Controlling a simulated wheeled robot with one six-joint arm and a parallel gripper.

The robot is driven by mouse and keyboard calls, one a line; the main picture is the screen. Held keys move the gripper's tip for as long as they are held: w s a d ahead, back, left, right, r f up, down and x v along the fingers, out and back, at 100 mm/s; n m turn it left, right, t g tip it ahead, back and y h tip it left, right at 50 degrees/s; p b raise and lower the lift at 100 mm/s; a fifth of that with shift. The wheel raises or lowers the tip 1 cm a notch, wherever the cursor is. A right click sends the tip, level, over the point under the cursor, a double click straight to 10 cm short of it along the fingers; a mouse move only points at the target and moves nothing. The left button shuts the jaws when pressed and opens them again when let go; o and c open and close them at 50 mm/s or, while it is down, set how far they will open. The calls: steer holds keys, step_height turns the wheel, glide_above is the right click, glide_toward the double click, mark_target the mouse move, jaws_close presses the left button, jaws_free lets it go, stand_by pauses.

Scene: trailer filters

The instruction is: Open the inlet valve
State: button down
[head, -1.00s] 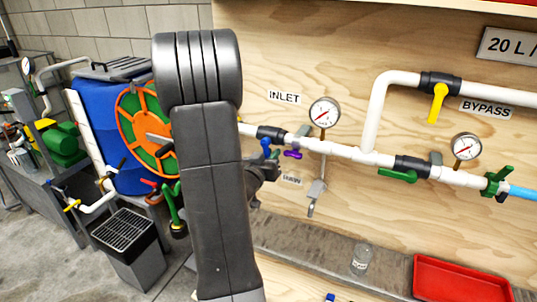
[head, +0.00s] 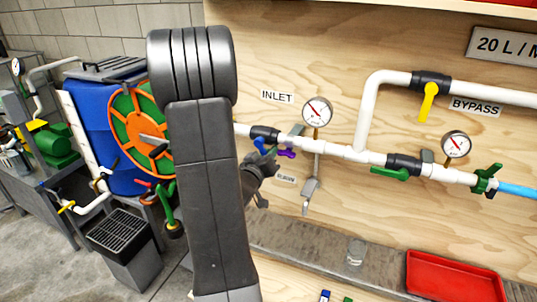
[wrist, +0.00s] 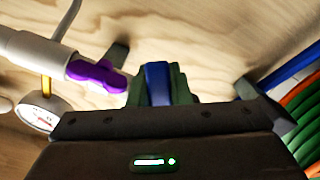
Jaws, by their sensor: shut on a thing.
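The inlet valve (head: 264,134) is a black body on the white pipe below the INLET label (head: 277,97). Its blue handle (head: 259,143) hangs below the pipe, angled away from the pipe line. My gripper (head: 266,158) is at this handle, partly hidden behind my arm. In the wrist view the blue handle (wrist: 157,82) stands between the green fingers of my gripper (wrist: 157,88), which is shut on it. A purple handle (head: 286,153) sits just right of my gripper. It also shows in the wrist view (wrist: 97,75), close to the fingers but apart.
Pressure gauges (head: 317,112) stand on the pipe. A yellow-handled bypass valve (head: 429,97) and a green-handled valve (head: 390,173) are to the right. A clear jar (head: 355,252) and red tray (head: 452,275) stand below. An orange-green reel (head: 137,127) is left of my arm.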

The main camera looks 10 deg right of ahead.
steer(key=c, duration=1.3)
jaws_free()
steer(key=shift+a, duration=0.1)
steer(key=shift+c, duration=0.2)
